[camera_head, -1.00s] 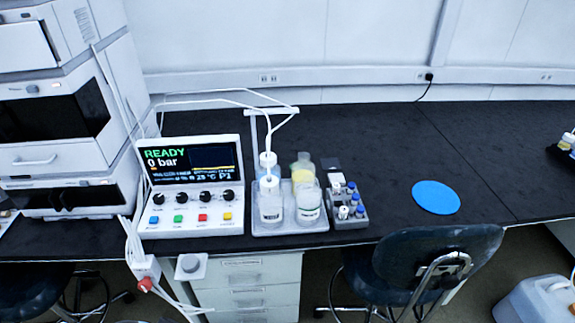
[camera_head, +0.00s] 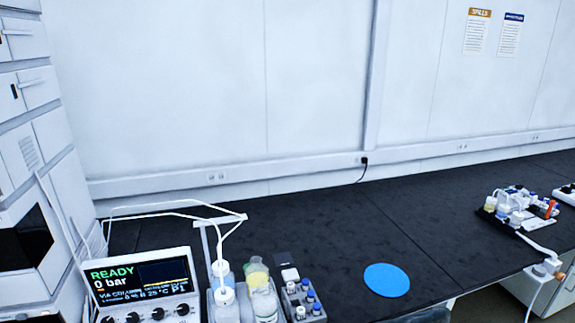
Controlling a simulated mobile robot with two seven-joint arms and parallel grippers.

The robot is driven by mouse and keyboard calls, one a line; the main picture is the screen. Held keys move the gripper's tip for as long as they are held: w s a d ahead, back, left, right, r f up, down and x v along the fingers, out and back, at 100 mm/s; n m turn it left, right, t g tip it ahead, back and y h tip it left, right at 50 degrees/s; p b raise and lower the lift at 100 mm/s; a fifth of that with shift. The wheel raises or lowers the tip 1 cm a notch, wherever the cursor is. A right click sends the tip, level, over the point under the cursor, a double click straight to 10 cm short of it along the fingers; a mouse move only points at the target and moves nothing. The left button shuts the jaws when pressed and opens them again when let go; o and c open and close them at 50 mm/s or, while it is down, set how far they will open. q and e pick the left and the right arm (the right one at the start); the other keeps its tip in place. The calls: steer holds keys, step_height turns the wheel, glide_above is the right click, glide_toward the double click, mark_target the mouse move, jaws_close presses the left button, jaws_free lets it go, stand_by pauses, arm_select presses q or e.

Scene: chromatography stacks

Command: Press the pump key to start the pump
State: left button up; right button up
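The control unit (camera_head: 140,284) stands at the lower left of the head view, on the black bench. Its screen reads READY and 0 bar. A row of black knobs (camera_head: 157,316) shows under the screen at the picture's bottom edge. The coloured keys below the knobs are out of the picture now, so the pump key cannot be seen. Neither of my grippers is in view.
A stacked instrument (camera_head: 30,150) rises at left. A blue round mat (camera_head: 387,280) lies on the black bench (camera_head: 330,235). More bottles (camera_head: 505,208) stand at far right.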

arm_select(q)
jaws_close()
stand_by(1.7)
